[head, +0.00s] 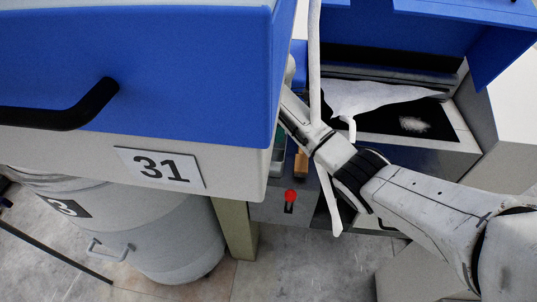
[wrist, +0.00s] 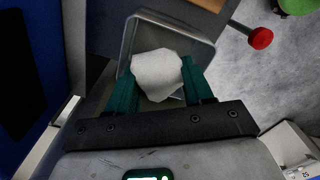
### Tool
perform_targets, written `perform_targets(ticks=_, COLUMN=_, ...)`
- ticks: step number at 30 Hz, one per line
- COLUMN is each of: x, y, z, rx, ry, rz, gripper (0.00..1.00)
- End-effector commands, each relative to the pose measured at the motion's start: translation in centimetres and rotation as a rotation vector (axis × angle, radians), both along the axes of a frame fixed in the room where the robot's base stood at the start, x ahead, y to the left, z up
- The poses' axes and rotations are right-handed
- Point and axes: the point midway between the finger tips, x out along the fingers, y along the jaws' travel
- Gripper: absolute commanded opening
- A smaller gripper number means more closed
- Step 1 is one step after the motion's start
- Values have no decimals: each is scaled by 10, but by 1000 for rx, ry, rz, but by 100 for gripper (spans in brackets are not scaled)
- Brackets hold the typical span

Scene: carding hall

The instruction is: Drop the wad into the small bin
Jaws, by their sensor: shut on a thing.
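In the wrist view my gripper (wrist: 160,76) is shut on a pale, rounded wad (wrist: 158,70), with a green finger on each side of it. The small bin (wrist: 176,22), a grey open container with rounded corners, lies behind the wad in that view. The wad overlaps its opening; how high it is above the bin I cannot tell. In the head view my arm reaches left to the machine's edge. There my gripper is mostly hidden behind the blue and white cover, and the wad cannot be made out. A strip of the bin (head: 277,162) shows beside the cover.
A blue and white cover (head: 190,55) marked 31 fills the left, close to my gripper. A red knob (head: 290,196) sticks out below the bin; it also shows in the wrist view (wrist: 261,38). A white sheet (head: 365,95) and loose fluff (head: 414,124) lie on the machine behind my arm.

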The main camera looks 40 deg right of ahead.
Motion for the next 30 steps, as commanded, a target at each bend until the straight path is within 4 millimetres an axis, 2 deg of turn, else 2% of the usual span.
perform_targets(ticks=3, x=-1, y=0, z=-20, rx=0, ry=1, rz=-1, gripper=23)
perform_targets(ticks=9, x=0, y=-1, z=-40, rx=0, ry=0, rz=-2, gripper=23)
perform_targets(ticks=20, x=-1, y=0, z=-43, rx=0, ry=0, rz=-2, gripper=23)
perform_targets(ticks=21, x=-1, y=0, z=-43, rx=0, ry=0, rz=-2, gripper=52)
perform_targets(ticks=30, x=-1, y=0, z=-43, rx=0, ry=1, rz=-2, gripper=81)
